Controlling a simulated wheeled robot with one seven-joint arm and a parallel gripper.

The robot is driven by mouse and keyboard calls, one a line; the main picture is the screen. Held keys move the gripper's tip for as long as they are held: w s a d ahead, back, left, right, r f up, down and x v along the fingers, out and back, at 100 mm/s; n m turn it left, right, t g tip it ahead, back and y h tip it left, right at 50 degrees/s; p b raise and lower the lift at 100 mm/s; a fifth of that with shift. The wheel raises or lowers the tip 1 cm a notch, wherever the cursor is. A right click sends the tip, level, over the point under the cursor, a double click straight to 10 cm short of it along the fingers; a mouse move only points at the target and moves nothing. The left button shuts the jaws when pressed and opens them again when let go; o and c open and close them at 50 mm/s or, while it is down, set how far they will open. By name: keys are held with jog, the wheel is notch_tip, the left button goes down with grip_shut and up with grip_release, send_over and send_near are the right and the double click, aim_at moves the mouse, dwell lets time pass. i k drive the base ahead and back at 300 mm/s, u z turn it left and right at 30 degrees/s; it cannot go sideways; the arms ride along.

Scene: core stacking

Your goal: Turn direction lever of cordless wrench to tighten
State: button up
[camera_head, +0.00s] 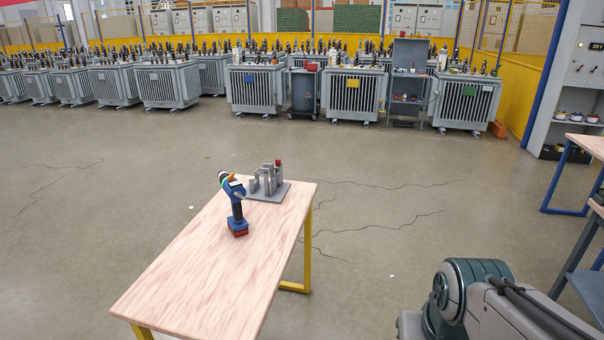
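The cordless wrench (236,207) stands upright on the wooden table (200,290), toward its far end. A grey fixture (270,190) with upright blocks and a red-topped piece stands just behind and to the right of the wrench. Part of my arm shows at the lower right, well apart from the table. My gripper is not in view.
The near part of the wooden table is clear. Open cracked floor surrounds it. Another workbench (590,145) and a grey cabinet (575,70) stand at the right. Rows of grey transformers (258,90) line the back before a yellow barrier.

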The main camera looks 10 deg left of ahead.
aim_at(237, 221)
jog(key=z, duration=0.35)
jog(key=k, duration=0.5)
jog(key=z, duration=0.4)
jog(key=i, duration=1.45)
jog(key=u, duration=0.95)
jog(key=i, duration=1.1)
jog(key=u, duration=1.5)
jog(key=i, duration=0.45)
jog(key=u, duration=0.45)
